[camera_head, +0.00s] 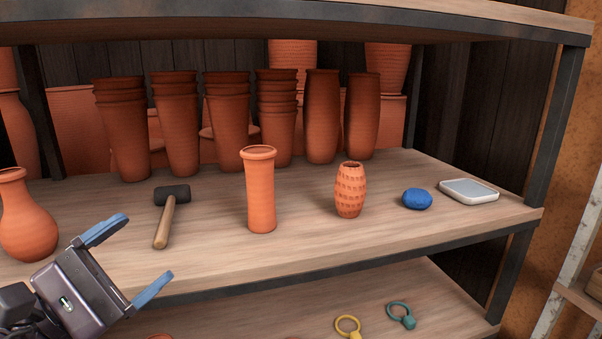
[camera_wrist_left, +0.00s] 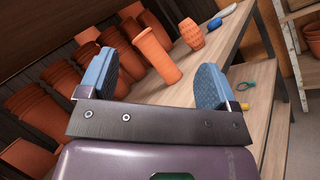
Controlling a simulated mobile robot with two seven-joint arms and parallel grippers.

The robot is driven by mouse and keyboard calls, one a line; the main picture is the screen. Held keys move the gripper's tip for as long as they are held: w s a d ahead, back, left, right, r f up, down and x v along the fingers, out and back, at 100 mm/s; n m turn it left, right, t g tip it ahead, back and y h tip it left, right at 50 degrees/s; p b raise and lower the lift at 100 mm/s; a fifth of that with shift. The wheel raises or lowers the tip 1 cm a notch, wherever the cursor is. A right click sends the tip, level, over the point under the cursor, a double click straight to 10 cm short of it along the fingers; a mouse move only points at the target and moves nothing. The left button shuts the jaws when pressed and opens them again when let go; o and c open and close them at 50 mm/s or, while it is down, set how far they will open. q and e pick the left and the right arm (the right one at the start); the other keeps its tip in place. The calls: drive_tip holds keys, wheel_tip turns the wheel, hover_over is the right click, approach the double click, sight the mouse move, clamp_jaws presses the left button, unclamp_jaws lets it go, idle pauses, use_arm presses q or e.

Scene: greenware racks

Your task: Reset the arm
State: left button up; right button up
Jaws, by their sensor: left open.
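My left gripper (camera_head: 128,262) is open and empty in front of the shelf's front edge at the lower left of the head view. Its two blue fingers are spread wide, and they also show in the left wrist view (camera_wrist_left: 155,85). A tall clay cylinder vase (camera_head: 261,192) stands upright on the shelf, right of the gripper and apart from it. In the left wrist view the vase (camera_wrist_left: 157,55) appears beyond and between the fingers. My right gripper is not in either view.
Stacked pots (camera_head: 175,125) fill the back. Yellow (camera_head: 348,325) and green (camera_head: 401,314) rings lie below.

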use_arm(q)
drive_tip(key=s+a+f+m+t+y, duration=0.1)
drive_tip(key=a+f+m+y, duration=0.75)
drive_tip(key=m, duration=0.85)
drive_tip(key=s+a+f+m+t+y, duration=0.1)
drive_tip(key=a+f+m+y, duration=0.4)
drive_tip(key=f+m+y, duration=0.7)
drive_tip(key=s+d+f+n+g+h, duration=0.1)
drive_tip(key=s+d+f+n+g, duration=0.2)
drive_tip(key=s+f+n+g, duration=0.5)
drive_tip(key=s+d+f+n+g+h, duration=0.25)
drive_tip(key=s+f+n+g, duration=0.3)
drive_tip(key=s+f, duration=0.55)
drive_tip(key=w+f+m+t, duration=0.1)
drive_tip(key=w+f+t, duration=0.5)
drive_tip(key=w+t, duration=0.1)
drive_tip(key=shift+d+f+m, duration=0.25)
drive_tip(key=shift+d+m, duration=0.1)
drive_tip(key=shift+d, duration=0.05)
drive_tip(key=shift+w, duration=0.1)
